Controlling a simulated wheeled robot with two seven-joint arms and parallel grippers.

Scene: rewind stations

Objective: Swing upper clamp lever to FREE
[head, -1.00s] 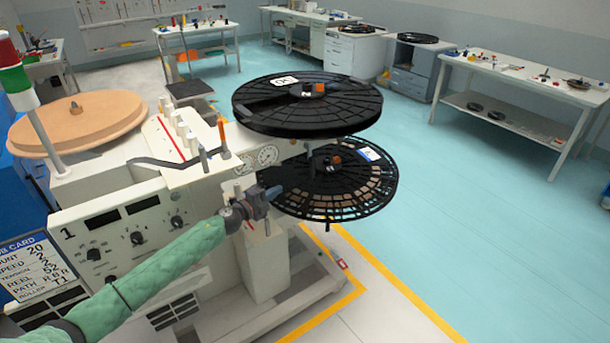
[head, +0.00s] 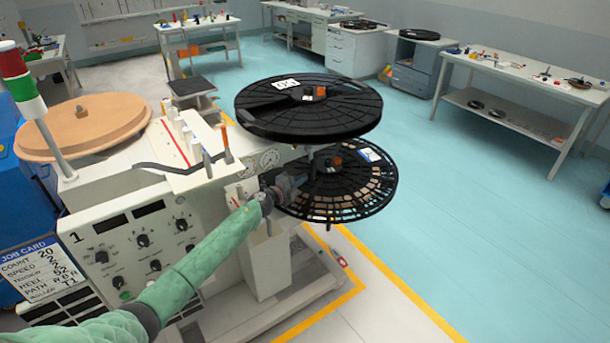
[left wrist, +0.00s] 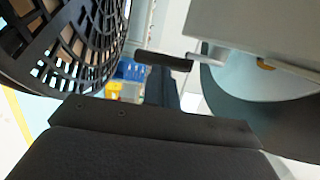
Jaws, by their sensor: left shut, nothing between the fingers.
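My left gripper (head: 297,183) is shut and empty, in front of the machine's right end, just below the upper black reel (head: 350,115) and overlapping the near-left edge of the lower reel (head: 375,195) in the head view. In the left wrist view, a dark bar-shaped handle (left wrist: 163,61) on a pale grey rod (left wrist: 206,58) lies beyond my dark gripper body (left wrist: 150,125). It may be a clamp lever; I cannot tell which one, and no FREE marking is readable. My right gripper is out of view.
The machine's dial panel (head: 140,245) is left of my arm. The lower reel's spoked rim also fills the upper left of the left wrist view (left wrist: 85,50). A pale box-like part (left wrist: 250,30) is at its upper right. Open blue floor (head: 450,220) lies right of the reels.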

